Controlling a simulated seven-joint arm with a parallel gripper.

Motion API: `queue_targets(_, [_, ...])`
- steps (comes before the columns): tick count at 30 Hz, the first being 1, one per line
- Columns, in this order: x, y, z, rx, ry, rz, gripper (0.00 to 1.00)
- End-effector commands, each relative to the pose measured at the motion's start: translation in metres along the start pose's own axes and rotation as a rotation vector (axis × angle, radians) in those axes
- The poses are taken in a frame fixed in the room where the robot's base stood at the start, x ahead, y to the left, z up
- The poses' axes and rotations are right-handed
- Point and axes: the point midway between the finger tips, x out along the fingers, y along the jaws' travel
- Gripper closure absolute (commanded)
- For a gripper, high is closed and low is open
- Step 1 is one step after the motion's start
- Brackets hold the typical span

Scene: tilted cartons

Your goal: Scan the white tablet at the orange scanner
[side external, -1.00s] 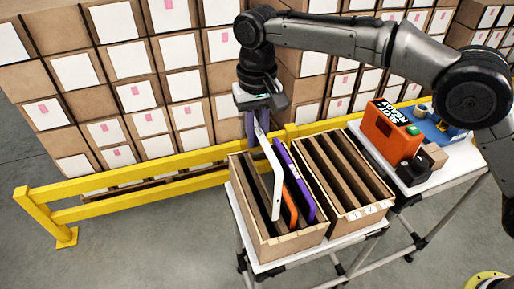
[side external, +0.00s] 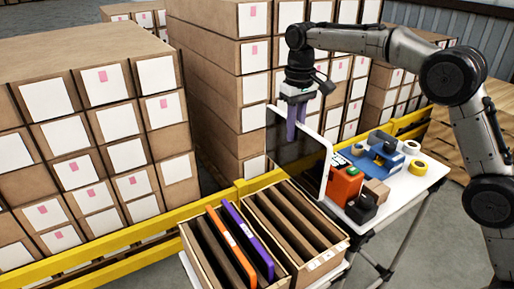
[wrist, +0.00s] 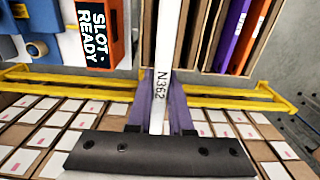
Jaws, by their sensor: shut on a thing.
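My gripper (side external: 296,122) is shut on the white tablet (side external: 327,160) and holds it upright in the air. In the side view, its dark face and white rim show. In the wrist view, the white tablet (wrist: 163,50) is seen edge-on between the purple fingers (wrist: 160,112), with "N362" on its edge. The orange scanner (side external: 342,186) stands on the white table, just right of and behind the tablet's lower end in the side view. It also shows in the wrist view (wrist: 122,30), upper left, with a "SLOT-READY" display. I cannot tell the gap between tablet and scanner.
The left wooden crate (side external: 198,262) holds an orange tablet (side external: 232,245) and a purple tablet (side external: 248,240). The right wooden crate (side external: 318,266) has brown dividers. Tape rolls (side external: 411,147) and a blue item (side external: 388,158) lie behind the scanner. A yellow rail (side external: 210,204) and stacked cartons stand behind.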

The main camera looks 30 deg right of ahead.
Motion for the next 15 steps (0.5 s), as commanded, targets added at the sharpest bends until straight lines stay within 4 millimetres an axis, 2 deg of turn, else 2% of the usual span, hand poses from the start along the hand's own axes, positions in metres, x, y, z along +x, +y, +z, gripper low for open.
queue_targets(1, [-0.004, 0.016, 0.002, 0.005, 0.005, -0.001, 1.0])
queue_targets(3, [-0.005, 0.031, 0.004, 0.004, 0.004, -0.001, 1.0])
queue_targets(6, [-0.007, 0.045, 0.006, 0.001, 0.004, -0.001, 1.0])
queue_targets(15, [0.003, 0.053, 0.008, -0.001, 0.002, -0.001, 1.0])
